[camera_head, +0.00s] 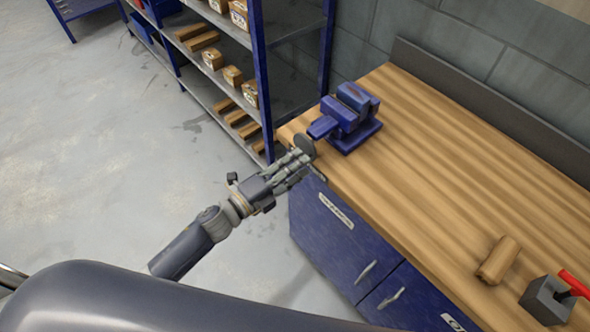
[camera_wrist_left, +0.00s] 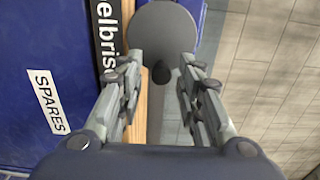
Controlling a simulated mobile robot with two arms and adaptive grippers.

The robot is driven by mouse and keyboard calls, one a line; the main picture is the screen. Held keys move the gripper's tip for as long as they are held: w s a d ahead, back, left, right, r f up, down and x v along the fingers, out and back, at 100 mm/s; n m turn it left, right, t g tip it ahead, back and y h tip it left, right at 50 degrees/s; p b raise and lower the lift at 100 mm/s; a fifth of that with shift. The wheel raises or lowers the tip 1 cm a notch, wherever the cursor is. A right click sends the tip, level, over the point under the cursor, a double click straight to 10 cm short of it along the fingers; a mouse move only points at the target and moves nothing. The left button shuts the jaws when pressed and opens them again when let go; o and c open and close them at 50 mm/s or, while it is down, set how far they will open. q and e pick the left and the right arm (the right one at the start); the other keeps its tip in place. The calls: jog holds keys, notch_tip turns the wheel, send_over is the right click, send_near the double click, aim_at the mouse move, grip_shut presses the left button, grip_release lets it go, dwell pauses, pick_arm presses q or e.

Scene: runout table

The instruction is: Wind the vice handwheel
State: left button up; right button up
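The blue vice (camera_head: 345,120) sits on the far left corner of the wooden bench (camera_head: 450,165). Its handwheel (camera_head: 304,146) is a dark grey disc on the side facing my left arm. In the left wrist view the handwheel (camera_wrist_left: 175,35) is seen face-on, with a dark knob (camera_wrist_left: 161,74) low on its face. My left gripper (camera_head: 299,158) is at the handwheel, just off the bench edge. In the left wrist view the gripper (camera_wrist_left: 160,62) is open, its fingers on either side of the knob. I cannot tell whether they touch it. My right gripper is not in view.
A wooden block (camera_head: 498,260) and a grey block (camera_head: 547,300) with a red handle lie near the bench's front right. A blue-framed shelf rack (camera_head: 262,80) stands left of the bench. Blue drawers (camera_head: 340,240) are below the bench top. The floor on the left is clear.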

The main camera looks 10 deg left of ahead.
pick_arm(q)
jog(key=m+b, duration=0.5)
jog(key=m, duration=0.7)
jog(key=shift+r+m+b, duration=0.1)
jog(key=shift+m+b, duration=0.2)
jog(key=shift+b, duration=0.1)
grip_shut()
jog(key=n+p, duration=0.1)
jog(key=r+n+p, duration=0.1)
jog(key=n, duration=0.1)
jog(key=shift+w, duration=0.1)
jog(key=shift+a, duration=0.1)
